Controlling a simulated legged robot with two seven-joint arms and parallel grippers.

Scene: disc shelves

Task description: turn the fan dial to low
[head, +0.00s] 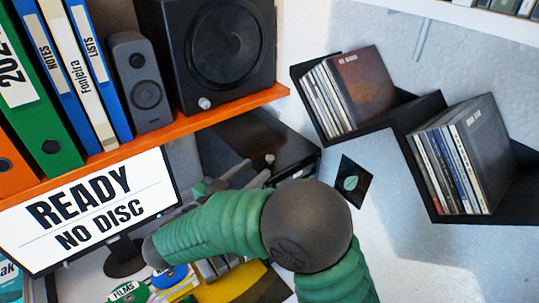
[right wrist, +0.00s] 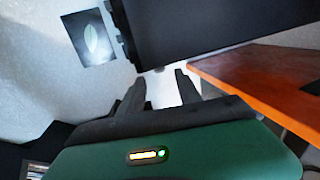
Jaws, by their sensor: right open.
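No dial with readable fan markings shows. A small round knob (head: 270,158) sits on the dark box (head: 246,143) under the orange shelf. My right gripper (head: 258,172) is in front of this box, its fingers pointing toward it and close to the knob. In the right wrist view its two fingers (right wrist: 162,92) are apart with nothing held between them. The dark box (right wrist: 225,30) fills the top of that view, and a small pale spot, perhaps the knob, shows beyond the fingertips. The knob's setting is too small to read. My left gripper is out of view.
The orange shelf (head: 160,142) carries binders and speakers above my right arm. A leaf plate (head: 352,184) is on the wall. Black wall shelves (head: 438,106) with discs are at right. A monitor (head: 90,212) reading READY NO DISC stands at left.

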